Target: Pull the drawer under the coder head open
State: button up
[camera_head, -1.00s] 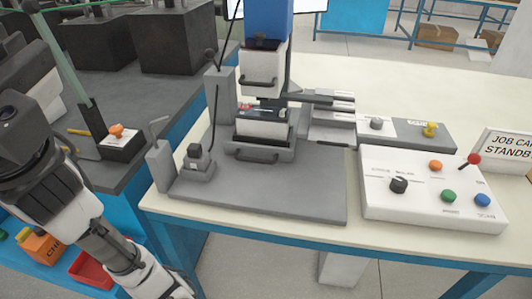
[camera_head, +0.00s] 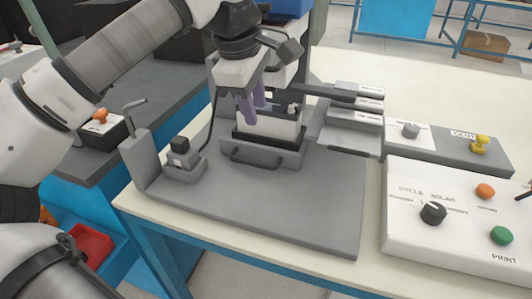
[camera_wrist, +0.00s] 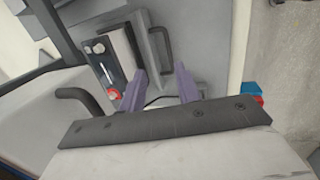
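The drawer (camera_head: 282,155) is a grey tray low on the coder, with a dark bar handle (camera_head: 254,158) on its front. A pale block with a dark top sits on it. What appears to be the drawer handle also shows in the wrist view (camera_wrist: 164,44), beyond the fingertips. My gripper (camera_head: 257,113) is in front of the coder head, above the handle and apart from it. Its two purple fingers are spread with nothing between them; they show in the wrist view too (camera_wrist: 160,69). My wrist hides most of the coder head (camera_head: 289,75).
A small grey fixture with a black knob (camera_head: 180,146) and an upright post (camera_head: 145,158) stand left on the grey base plate (camera_head: 270,205). A white control box (camera_head: 460,220) stands at right. The plate's front is clear.

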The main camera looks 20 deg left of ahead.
aim_at(251, 162)
jog(key=shift+g+y, duration=0.3)
jog(key=shift+y, duration=0.2)
jog(key=f+b, duration=0.3)
jog(key=f, duration=0.1)
jog(key=w+a+f+b, duration=0.1)
jog(key=f+b, duration=0.3)
jog(key=f, duration=0.1)
jog(key=w+a+f+b, duration=0.1)
jog(key=f+b, duration=0.3)
jog(key=f, duration=0.1)
jog(key=shift+w+f, duration=0.1)
jog(key=shift+f, duration=0.1)
jog(key=shift+c, duration=0.2)
grip_shut()
